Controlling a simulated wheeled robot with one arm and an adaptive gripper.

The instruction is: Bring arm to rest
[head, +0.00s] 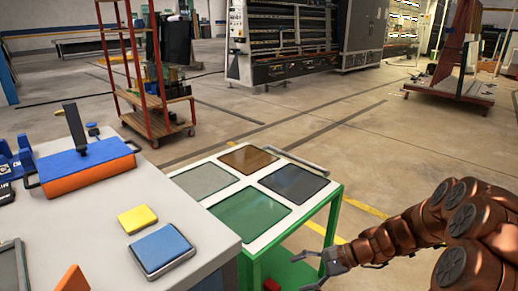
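My arm (400,235), copper coloured, reaches in from the right edge of the head view. My gripper (303,272) is at the lower middle, pointing left. Its grey fingers are spread apart and nothing shows between them. It is in front of the right side of a green-framed cart (333,212) and appears apart from it. The lower finger is close to the bottom edge of the picture.
A grey table (190,215) at left holds a blue-orange box (90,172), a yellow block (137,219) and a blue pad (162,249). A red trolley (152,100) and large machine (285,45) stand behind. Open floor (330,140) lies beyond the cart.

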